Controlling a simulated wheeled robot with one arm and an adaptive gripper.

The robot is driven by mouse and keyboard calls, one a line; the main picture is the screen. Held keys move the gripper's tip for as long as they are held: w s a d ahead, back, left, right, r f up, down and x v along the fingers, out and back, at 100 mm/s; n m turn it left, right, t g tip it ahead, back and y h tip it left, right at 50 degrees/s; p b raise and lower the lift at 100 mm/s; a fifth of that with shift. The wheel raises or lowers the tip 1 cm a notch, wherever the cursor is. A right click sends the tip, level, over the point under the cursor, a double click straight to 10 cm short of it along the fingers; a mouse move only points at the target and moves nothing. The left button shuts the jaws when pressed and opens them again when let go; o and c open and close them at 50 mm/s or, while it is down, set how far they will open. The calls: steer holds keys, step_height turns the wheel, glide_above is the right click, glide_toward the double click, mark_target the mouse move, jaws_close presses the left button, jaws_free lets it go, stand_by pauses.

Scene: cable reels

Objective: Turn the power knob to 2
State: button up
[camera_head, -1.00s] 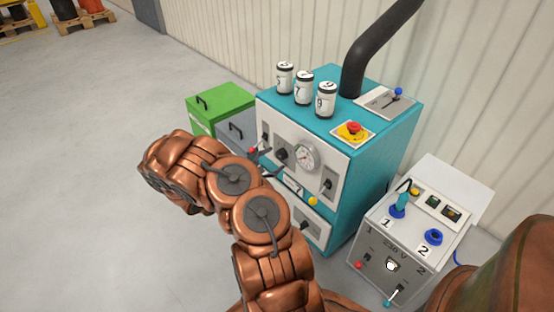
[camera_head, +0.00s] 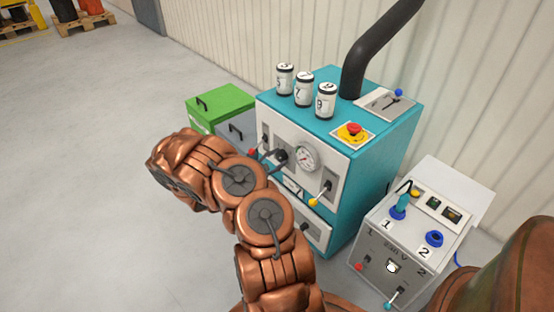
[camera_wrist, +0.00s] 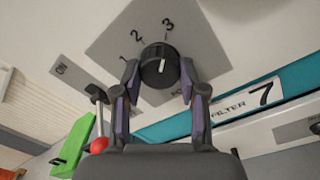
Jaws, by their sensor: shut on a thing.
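In the wrist view the black power knob (camera_wrist: 152,71) sits on a grey plate (camera_wrist: 110,40) marked 1, 2 and 3. A white line on its face runs nearly straight up and down in the picture, its upper end roughly toward the 3; the exact setting is hard to tell. My gripper (camera_wrist: 160,82) is shut on the knob, one finger on its left and one on its right. In the head view the knob is on the front of the teal machine (camera_head: 358,190), where the gripper and knob are small and partly hidden by my arm.
A red-tipped lever (camera_wrist: 100,132) marked ON stands left of the gripper, close to the left finger. The FILTER 7 label (camera_wrist: 240,104) is to the right. A yellow-tipped lever (camera_head: 313,203), a gauge (camera_head: 306,158), a green box (camera_head: 215,104) and a 230 V box (camera_head: 375,245) are nearby.

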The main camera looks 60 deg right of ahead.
steer(key=shift+c, duration=1.2)
steer(key=n, duration=0.5)
steer(key=shift+s+n+y+p, duration=0.1)
steer(key=shift+n+y+p, duration=0.3)
steer(key=shift+n, duration=1.9)
steer(key=o, duration=1.1)
steer(key=shift+o, duration=0.2)
